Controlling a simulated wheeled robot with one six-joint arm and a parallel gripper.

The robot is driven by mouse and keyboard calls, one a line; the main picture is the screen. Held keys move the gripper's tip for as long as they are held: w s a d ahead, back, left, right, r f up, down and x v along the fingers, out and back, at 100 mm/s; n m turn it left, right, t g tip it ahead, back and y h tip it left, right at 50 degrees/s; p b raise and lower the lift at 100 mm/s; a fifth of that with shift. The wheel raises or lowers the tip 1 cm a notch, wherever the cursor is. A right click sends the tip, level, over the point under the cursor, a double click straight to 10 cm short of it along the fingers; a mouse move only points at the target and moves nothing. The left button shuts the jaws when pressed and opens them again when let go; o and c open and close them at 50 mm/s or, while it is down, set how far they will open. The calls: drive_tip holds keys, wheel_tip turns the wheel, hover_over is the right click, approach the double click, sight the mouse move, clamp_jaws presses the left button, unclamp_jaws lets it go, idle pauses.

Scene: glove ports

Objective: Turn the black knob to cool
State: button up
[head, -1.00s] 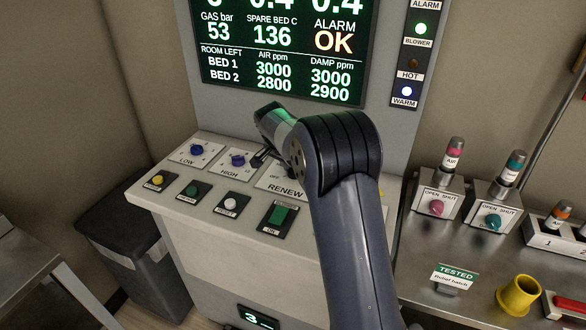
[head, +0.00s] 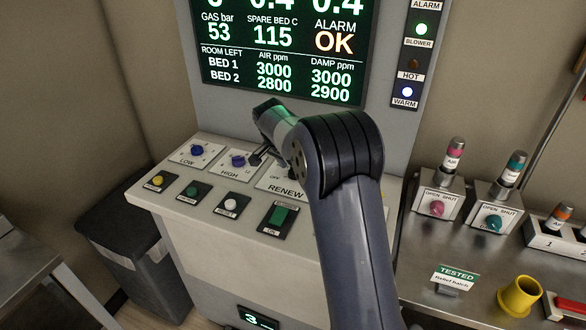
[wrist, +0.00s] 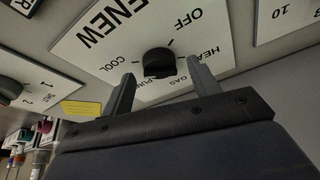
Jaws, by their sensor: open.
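The black knob (wrist: 158,62) sits on a white RENEW plate (wrist: 100,52) in the wrist view, which shows the panel upside down. Marks around it read OFF, COOL, HEAT, GAS and one partly hidden word. The knob's pointer direction is not clear. My gripper (wrist: 158,82) is open, with one finger on each side of the knob and a gap to it. In the head view my gripper (head: 258,158) is over the console, and my arm hides the knob and part of the RENEW plate (head: 284,190).
Blue knobs LOW (head: 197,150) and HIGH (head: 238,160) stand left of the RENEW plate. Several buttons and a green switch (head: 279,216) line the console front. A display (head: 285,50) rises behind. A steel bench with a yellow cup (head: 519,297) is at right.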

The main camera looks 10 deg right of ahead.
drive_tip(key=v, duration=0.9)
drive_tip(key=shift+r+b, duration=0.35)
drive_tip(key=shift+s+f, duration=0.15)
drive_tip(key=p+x, duration=0.1)
drive_tip(key=x, duration=0.9)
drive_tip(key=shift+f, duration=0.3)
drive_tip(key=shift+r, duration=0.1)
